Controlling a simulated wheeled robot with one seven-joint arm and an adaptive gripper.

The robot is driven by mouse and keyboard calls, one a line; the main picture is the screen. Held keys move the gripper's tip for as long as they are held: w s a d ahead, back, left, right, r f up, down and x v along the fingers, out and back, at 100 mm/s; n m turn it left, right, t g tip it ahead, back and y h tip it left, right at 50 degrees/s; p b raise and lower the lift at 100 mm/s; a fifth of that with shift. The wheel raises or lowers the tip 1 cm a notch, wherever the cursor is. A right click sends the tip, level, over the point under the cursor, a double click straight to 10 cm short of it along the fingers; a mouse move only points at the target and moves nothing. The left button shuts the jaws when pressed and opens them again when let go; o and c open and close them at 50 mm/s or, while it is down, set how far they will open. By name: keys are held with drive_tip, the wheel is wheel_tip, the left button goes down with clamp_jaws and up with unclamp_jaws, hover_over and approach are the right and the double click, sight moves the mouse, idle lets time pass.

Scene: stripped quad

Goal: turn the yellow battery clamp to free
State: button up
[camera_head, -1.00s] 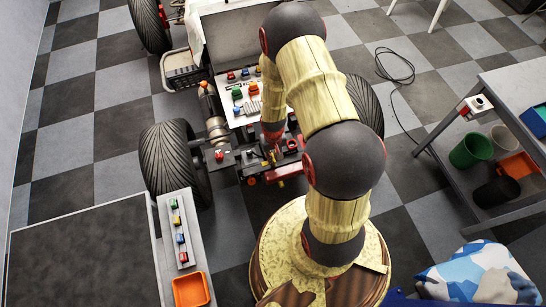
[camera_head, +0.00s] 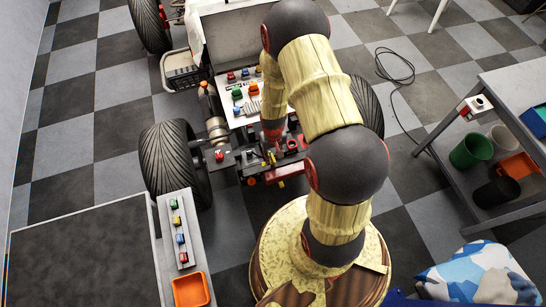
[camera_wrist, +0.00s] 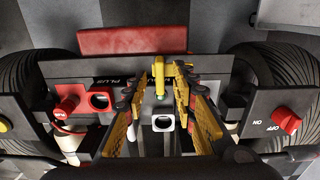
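The yellow battery clamp (camera_wrist: 158,69) shows in the wrist view as a short upright yellow lever, on or close to the dark crossbar. My gripper (camera_wrist: 167,83) has two yellow-and-black fingers reaching toward it, spread apart with a gap between them. The clamp appears near the left fingertip, at the far end of that gap; I cannot tell whether they touch. A light square-rimmed socket (camera_wrist: 163,122) shows between the fingers, nearer the wrist. In the head view, my arm covers much of the gripper, and the clamp is too small to make out surely.
A red knob (camera_wrist: 68,107) and a dark socket sit left of the fingers. A red ON/OFF switch (camera_wrist: 285,119) sits to the right. A red bar (camera_wrist: 132,40) lies beyond the crossbar (camera_wrist: 115,72). Tyres (camera_head: 172,163) flank the work area. A panel with coloured parts (camera_head: 245,92) lies behind.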

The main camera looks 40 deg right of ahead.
sight(273, 158)
wheel_tip(273, 158, up, 10)
drive_tip(key=shift+r, duration=0.15)
idle(0.6)
